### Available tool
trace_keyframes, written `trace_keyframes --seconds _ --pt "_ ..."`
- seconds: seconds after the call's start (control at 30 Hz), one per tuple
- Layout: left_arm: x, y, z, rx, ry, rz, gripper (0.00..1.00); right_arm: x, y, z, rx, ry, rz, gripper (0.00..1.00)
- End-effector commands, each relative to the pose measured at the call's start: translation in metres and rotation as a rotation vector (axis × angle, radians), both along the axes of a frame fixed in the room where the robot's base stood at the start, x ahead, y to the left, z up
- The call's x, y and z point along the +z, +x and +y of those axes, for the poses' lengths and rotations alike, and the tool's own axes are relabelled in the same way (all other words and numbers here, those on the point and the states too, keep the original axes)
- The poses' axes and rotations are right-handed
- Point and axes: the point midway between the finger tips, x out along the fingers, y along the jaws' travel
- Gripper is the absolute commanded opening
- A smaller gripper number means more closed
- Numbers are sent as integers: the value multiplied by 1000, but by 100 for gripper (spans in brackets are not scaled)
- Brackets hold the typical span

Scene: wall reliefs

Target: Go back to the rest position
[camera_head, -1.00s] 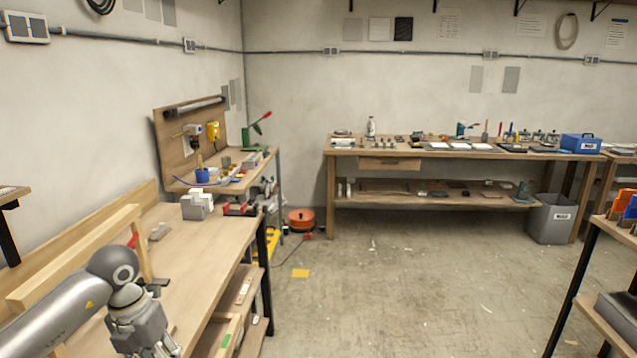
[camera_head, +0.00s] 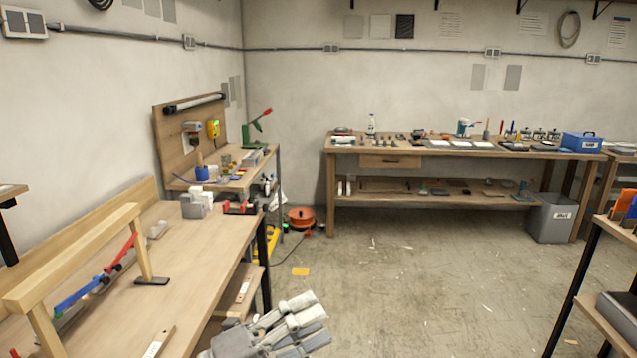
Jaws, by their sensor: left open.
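My left gripper (camera_head: 300,322) shows at the bottom middle of the head view, grey, with its fingers pointing to the right. It is open, and I see nothing between its fingers. It is beside the right edge of the near wooden bench (camera_head: 205,235), over the floor side. The rest of my left arm is mostly out of the picture. My right gripper is not in view.
A wooden bar frame (camera_head: 85,255) stands on the near bench, with a red and blue tool (camera_head: 95,290) behind it. A grey block (camera_head: 193,207) sits at the bench's far end. A shelf (camera_head: 590,300) stands at right.

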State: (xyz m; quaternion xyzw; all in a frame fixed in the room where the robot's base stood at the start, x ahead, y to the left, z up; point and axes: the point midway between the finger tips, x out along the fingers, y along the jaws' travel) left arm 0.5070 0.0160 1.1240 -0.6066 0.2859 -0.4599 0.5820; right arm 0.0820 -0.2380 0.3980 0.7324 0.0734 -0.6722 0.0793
Motion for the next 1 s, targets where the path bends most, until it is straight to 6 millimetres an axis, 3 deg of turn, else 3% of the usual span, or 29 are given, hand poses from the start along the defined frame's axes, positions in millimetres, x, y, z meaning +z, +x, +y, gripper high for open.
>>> trace_keyframes --seconds 0.13,0.27,0.37,0.53,0.67,0.8,1.0 --pt "16 16 36 218 -307 162 48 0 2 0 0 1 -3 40" --pt "3 30 81 424 -514 337 48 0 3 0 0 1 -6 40" --pt "-23 34 115 580 -636 489 48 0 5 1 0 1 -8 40" --pt "-94 18 166 855 -784 798 48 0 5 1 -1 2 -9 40" --pt "-164 -21 193 1072 -839 1089 48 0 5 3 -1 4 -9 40" --pt "-228 -82 204 1265 -830 1394 48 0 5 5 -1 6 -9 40" --pt "-279 -165 200 1429 -750 1732 48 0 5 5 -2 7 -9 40"
